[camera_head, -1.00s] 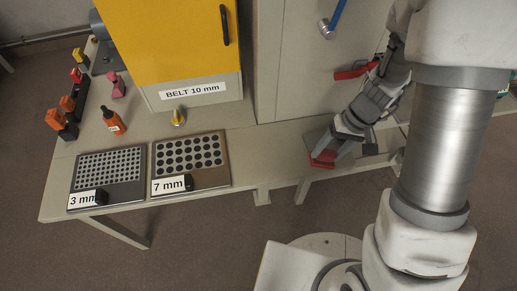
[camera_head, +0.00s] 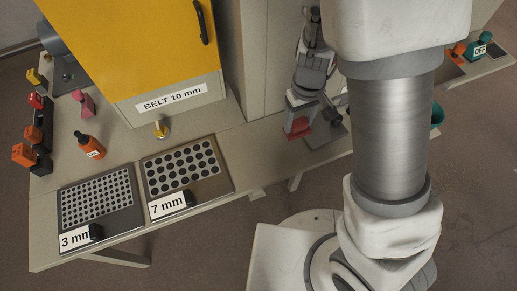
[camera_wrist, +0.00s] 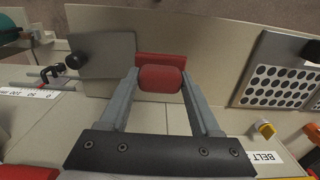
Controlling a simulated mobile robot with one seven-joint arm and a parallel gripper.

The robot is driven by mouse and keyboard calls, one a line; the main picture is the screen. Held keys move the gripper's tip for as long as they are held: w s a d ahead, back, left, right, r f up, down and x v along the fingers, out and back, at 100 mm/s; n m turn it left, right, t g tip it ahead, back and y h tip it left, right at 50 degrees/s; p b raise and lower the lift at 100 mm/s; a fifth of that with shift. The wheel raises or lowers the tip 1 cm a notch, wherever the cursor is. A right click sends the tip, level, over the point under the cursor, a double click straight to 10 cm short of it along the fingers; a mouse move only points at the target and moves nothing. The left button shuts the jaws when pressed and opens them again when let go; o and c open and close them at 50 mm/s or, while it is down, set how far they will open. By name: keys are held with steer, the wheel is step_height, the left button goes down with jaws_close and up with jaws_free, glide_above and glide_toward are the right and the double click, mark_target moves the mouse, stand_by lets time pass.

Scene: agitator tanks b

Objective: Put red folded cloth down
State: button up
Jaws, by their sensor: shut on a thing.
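The red folded cloth (camera_head: 299,128) is held at the tips of my gripper (camera_head: 299,103), over the bench top near its front edge. In the wrist view, the cloth (camera_wrist: 160,78) sits between the two fingertips of my gripper (camera_wrist: 159,84), which are shut on it. A grey plate (camera_head: 326,136) lies on the bench just beside the cloth; the plate (camera_wrist: 100,54) also shows left of it in the wrist view. I cannot tell whether the cloth touches the bench.
Perforated trays marked 7 mm (camera_head: 211,189) and 3 mm (camera_head: 128,220) lie to the left. An orange bottle (camera_head: 90,145), a yellow knob (camera_head: 161,129) and the yellow cabinet (camera_head: 130,45) stand behind. Bare bench (camera_head: 262,152) lies between the 7 mm tray and the cloth.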

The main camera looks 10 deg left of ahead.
steer(key=s+a+f, duration=0.1)
steer(key=a+f, duration=0.1)
steer(key=a, duration=0.1)
steer(key=s+a+f, duration=0.1)
steer(key=a+f, duration=0.1)
steer(key=a, duration=0.1)
steer(key=s+a+f, duration=0.1)
steer(key=a+f, duration=0.1)
steer(key=a, duration=0.1)
steer(key=shift+s+a+f, duration=0.15)
steer(key=shift+s+a, duration=0.05)
steer(key=shift+s, duration=0.15)
steer(key=shift+f+b, duration=0.5)
steer(key=shift+f, duration=1.4)
steer(key=shift+f, duration=0.2)
steer(key=o, duration=1.3)
steer(key=shift+r, duration=0.15)
